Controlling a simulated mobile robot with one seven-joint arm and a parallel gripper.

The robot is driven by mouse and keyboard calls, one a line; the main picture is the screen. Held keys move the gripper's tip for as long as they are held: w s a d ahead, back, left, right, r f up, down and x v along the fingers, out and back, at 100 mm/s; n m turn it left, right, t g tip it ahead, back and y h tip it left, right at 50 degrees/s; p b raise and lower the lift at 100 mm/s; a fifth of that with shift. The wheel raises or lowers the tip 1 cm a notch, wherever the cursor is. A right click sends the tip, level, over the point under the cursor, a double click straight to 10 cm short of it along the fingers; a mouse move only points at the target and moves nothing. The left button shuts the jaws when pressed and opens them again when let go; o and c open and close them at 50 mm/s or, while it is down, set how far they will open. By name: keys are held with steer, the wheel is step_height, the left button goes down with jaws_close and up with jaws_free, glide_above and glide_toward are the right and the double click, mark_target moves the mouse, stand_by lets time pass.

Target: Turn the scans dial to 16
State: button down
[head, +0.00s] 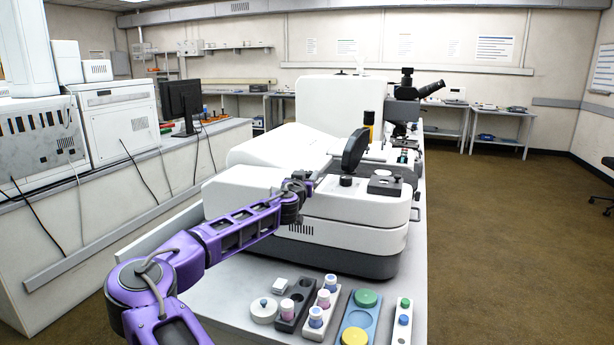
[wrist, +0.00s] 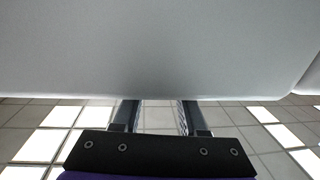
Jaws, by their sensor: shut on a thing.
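The white infrared microscope (head: 345,205) stands on the bench in the head view. My gripper (head: 308,183) is at its near front part, by the upper left edge. In the wrist view, a pale grey surface fills the upper part, and the two fingers of my gripper (wrist: 158,106) reach up to its lower edge with a gap between them. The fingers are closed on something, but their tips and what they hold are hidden. I cannot make out the scans dial or its numbers in either view.
A black disc (head: 355,150) stands upright on the microscope, behind a small black knob (head: 346,181). Sample holders, including a blue tray (head: 372,318) and a dark rack (head: 288,322), lie on the near bench.

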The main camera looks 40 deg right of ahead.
steer(key=shift+s+r+n+t+y, duration=0.1)
steer(key=shift+n+t+y, duration=0.2)
steer(key=shift+t, duration=0.2)
steer(key=shift+s+d+r+n+t+y, duration=0.1)
steer(key=shift+n+t+y, duration=0.35)
steer(key=shift+t, duration=0.1)
steer(key=shift+s+d+n+t+y, duration=0.1)
steer(key=shift+n+t+y, duration=0.35)
steer(key=shift+t, duration=0.1)
steer(key=shift+d+n+t+y+p, duration=0.2)
steer(key=shift+n+t+y+p, duration=0.5)
steer(key=shift+n+t+y, duration=1.25)
steer(key=shift+n+y, duration=0.25)
steer(key=shift+y, duration=0.9)
steer(key=shift+c, duration=2.2)
jaws_free()
steer(key=shift+f, duration=0.2)
